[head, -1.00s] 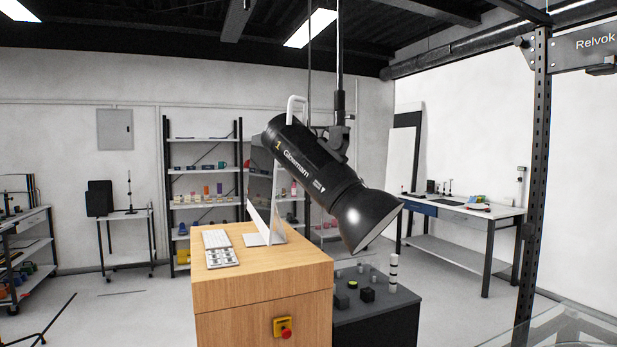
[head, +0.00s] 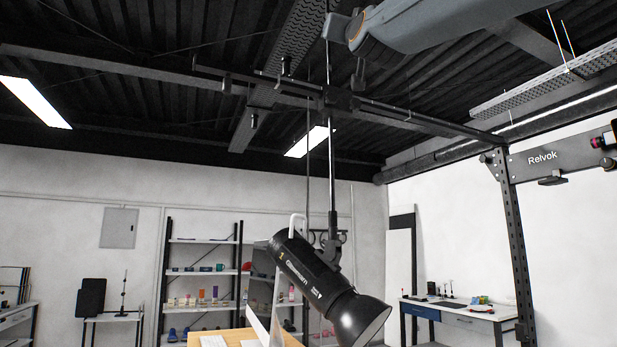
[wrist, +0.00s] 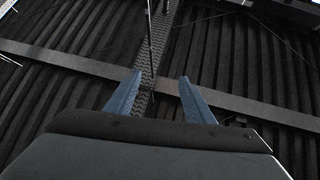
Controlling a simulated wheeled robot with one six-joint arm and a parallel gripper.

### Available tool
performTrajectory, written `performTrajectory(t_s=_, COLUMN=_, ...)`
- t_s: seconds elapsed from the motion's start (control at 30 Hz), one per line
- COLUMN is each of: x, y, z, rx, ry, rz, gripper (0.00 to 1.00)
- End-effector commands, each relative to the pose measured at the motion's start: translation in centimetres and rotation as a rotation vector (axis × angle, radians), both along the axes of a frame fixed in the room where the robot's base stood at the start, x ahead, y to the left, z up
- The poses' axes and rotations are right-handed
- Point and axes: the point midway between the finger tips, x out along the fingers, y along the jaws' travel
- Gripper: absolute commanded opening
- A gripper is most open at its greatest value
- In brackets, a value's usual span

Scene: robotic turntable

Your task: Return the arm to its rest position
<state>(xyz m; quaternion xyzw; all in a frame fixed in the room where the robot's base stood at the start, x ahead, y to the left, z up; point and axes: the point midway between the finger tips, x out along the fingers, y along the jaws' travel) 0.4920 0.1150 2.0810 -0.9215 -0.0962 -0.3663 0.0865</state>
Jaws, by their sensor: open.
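My gripper (wrist: 160,88) shows in the wrist view with its two blue fingers apart and nothing between them. It points up at the dark corrugated ceiling (wrist: 60,90), with a perforated cable tray behind the gap. In the head view, part of my grey arm (head: 430,25) reaches in across the top right. The fingers do not show clearly there.
A black studio lamp (head: 320,285) hangs on a pole from a ceiling rail (head: 420,118). A wooden desk (head: 232,338) with a monitor stands below it. A black upright post (head: 515,250) stands at right. Shelves (head: 205,239) line the back wall.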

Motion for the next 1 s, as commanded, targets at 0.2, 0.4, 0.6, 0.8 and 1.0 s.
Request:
performTrajectory(t_s=0.2, x=1.6, y=-0.3, z=-1.8, rx=-0.014, ry=0.04, rz=-0.011, gripper=0.48)
performTrajectory(t_s=0.4, x=3.8, y=-0.4, z=-4.7, rx=-0.033, ry=0.102, rz=-0.02, gripper=0.48)
performTrajectory(t_s=0.6, x=6.8, y=0.0, z=-9.5, rx=-0.064, ry=0.201, rz=-0.024, gripper=0.48)
performTrajectory(t_s=0.8, x=10.7, y=0.1, z=-17.2, rx=-0.108, ry=0.353, rz=-0.029, gripper=0.48)
performTrajectory(t_s=1.0, x=14.7, y=-0.5, z=-29.9, rx=-0.167, ry=0.592, rz=-0.038, gripper=0.48)
